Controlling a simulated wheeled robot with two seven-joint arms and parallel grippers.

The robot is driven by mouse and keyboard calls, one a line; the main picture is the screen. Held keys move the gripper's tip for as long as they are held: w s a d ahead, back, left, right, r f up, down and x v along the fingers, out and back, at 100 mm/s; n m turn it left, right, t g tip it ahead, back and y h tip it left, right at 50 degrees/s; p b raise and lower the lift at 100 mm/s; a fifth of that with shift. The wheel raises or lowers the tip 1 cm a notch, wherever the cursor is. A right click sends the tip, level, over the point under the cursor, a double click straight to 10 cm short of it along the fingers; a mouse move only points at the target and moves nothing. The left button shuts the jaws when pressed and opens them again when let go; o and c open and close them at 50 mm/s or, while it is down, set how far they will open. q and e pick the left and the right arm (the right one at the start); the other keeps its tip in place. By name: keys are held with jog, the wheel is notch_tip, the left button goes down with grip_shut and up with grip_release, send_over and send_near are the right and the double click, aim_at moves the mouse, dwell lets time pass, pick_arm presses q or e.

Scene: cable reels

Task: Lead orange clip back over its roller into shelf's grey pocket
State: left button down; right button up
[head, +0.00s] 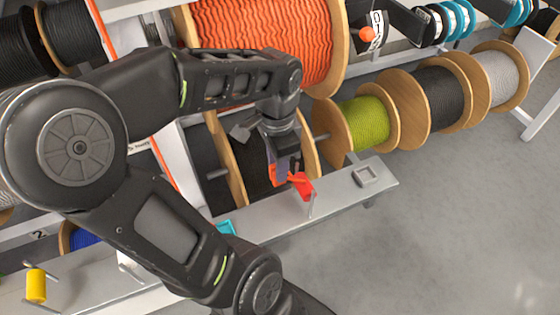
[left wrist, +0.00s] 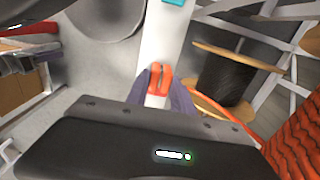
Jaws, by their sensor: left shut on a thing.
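My left gripper (head: 290,176) points down over the front ledge of the shelf and is shut on the orange clip (head: 302,186). The clip also shows between the fingertips in the left wrist view (left wrist: 159,82). A thin upright post (head: 311,204) stands on the ledge close to the clip; I cannot tell whether they touch. The grey pocket (head: 367,176) is a small square holder on the ledge, to the right of the clip and apart from it. The clip's own roller cannot be made out. My right gripper is not in view.
A black reel (head: 256,165) sits behind my gripper, with a green reel (head: 365,122) to its right. A large orange reel (head: 262,40) is above. A cyan piece (head: 225,227) and a yellow roller (head: 36,285) are on the ledge leftward. Open floor lies right.

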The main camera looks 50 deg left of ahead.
pick_arm(q)
jog(key=w+d, duration=0.4)
jog(key=w, duration=1)
jog(key=shift+d, duration=0.15)
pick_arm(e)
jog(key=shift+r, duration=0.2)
pick_arm(q)
jog(key=shift+w, duration=0.1)
